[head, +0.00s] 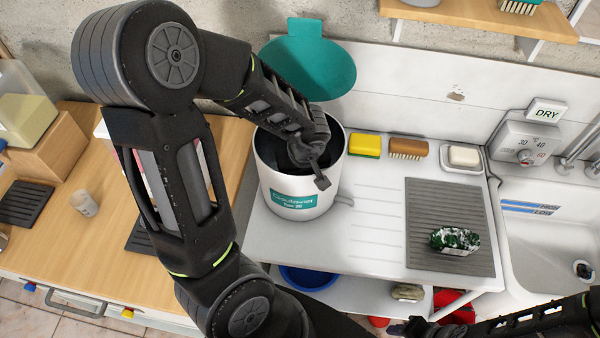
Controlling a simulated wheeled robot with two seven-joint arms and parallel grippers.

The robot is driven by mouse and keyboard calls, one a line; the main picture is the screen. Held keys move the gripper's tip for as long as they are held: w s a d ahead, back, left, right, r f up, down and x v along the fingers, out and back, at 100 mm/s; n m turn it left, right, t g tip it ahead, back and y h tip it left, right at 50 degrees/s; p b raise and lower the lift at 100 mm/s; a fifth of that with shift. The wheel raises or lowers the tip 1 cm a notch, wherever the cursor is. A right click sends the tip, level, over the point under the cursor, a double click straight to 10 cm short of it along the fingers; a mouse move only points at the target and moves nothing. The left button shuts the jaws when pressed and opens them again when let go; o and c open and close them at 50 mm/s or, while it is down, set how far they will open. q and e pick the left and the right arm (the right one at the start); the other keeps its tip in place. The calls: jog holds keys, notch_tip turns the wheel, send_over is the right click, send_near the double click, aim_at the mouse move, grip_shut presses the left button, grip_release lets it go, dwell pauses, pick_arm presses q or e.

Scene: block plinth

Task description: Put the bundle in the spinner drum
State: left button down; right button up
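A white spinner drum (298,198) with a teal label stands at the left end of the white counter. Its teal lid (309,60) is raised behind it. A dark green and white mottled bundle (454,240) lies on the grey ribbed mat (430,203), right of the drum. My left gripper (318,172) is at the drum's mouth, with a dark finger over the front of the opening. Its arm hides part of the drum's inside, and I cannot tell whether it holds anything. My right gripper (408,328) is at the bottom edge, below the counter front, mostly cut off.
A yellow sponge (364,145), a brown brush (408,148) and a soap dish (462,157) line the counter's back. A sink (545,230) is at right, under a control box (523,138). A blue basin (308,277) sits on the lower shelf. A wooden worktop (50,225) is at left.

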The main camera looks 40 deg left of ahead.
pick_arm(q)
jog(key=shift+f, duration=0.15)
jog(key=c, duration=0.7)
grip_release()
jog(key=shift+o, duration=0.2)
jog(key=v, duration=1.2)
jog(key=shift+r, duration=0.2)
